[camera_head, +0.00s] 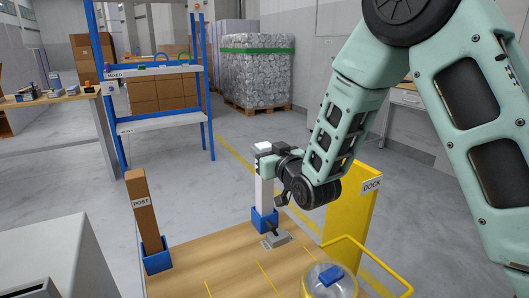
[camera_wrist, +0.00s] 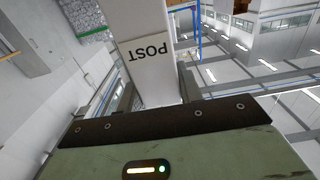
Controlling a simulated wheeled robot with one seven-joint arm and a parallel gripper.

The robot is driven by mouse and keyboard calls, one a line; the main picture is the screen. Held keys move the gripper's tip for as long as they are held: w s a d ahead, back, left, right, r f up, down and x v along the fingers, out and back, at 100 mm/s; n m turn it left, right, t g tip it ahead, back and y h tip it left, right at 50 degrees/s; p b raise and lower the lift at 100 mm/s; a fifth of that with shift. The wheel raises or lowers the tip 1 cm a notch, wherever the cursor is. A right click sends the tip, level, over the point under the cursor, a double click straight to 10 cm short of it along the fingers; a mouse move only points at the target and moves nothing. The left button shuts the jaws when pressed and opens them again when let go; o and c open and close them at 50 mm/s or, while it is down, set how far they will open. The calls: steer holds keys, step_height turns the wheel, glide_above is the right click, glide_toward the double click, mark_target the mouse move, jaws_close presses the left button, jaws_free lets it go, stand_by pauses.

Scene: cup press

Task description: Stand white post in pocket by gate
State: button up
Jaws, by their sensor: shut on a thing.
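The white post (camera_head: 264,193) stands about upright near the middle of the head view, its lower end at the blue pocket (camera_head: 265,219) on the wooden table. I cannot tell how deep it sits in the pocket. My gripper (camera_head: 269,163) is shut on the upper part of the post, coming from the right. In the wrist view the post (camera_wrist: 150,62) shows its POST label upside down, between my fingers. A yellow panel (camera_head: 350,212) marked DOCK stands right of the pocket. I cannot tell whether this panel or the yellow rail (camera_head: 375,257) is the gate.
A brown post (camera_head: 145,210) stands slightly tilted in another blue pocket (camera_head: 157,260) at the table's left. A grey latch-like piece (camera_head: 275,240) lies before the white post. A round clear container (camera_head: 330,284) with a blue piece is at the front right. Bare tabletop (camera_head: 220,262) lies between.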

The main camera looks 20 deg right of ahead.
steer(key=shift+f+b, duration=0.2)
steer(key=shift+b, duration=0.1)
steer(key=o, duration=1.3)
steer(key=shift+r, duration=0.1)
steer(key=shift+c, duration=0.2)
steer(key=shift+r, duration=0.1)
steer(key=shift+s+r+p, duration=0.1)
steer(key=shift+s+p, duration=0.05)
steer(key=shift+p, duration=0.2)
steer(key=s+d+b, duration=0.2)
steer(key=s+b, duration=0.9)
steer(key=b, duration=0.4)
steer(key=shift+s+d+b, duration=0.2)
steer(key=shift+s+b, duration=0.05)
steer(key=shift+b, duration=0.15)
